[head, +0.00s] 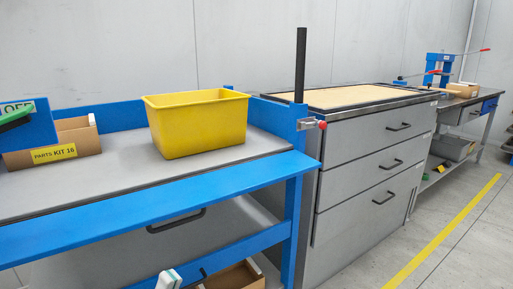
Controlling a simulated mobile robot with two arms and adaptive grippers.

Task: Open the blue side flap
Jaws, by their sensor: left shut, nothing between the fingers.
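The blue side flap (280,115) appears to be the low blue board along the right end of the near bench. It stands upright behind and right of a yellow bin (197,125). A metal latch (309,124) with a red knob sits at its front corner. What looks like my left gripper (169,280) shows only as a white and green tip at the bottom edge. It is shut and empty, below the bench's front rail and well apart from the flap. My right gripper is not in view.
A blue rail (150,190) runs along the bench front. A PARTS KIT 16 box (75,145) stands on the left. A black post (300,65) rises near the flap. A grey drawer cabinet (360,170) stands close on the right. The floor (470,235) is clear.

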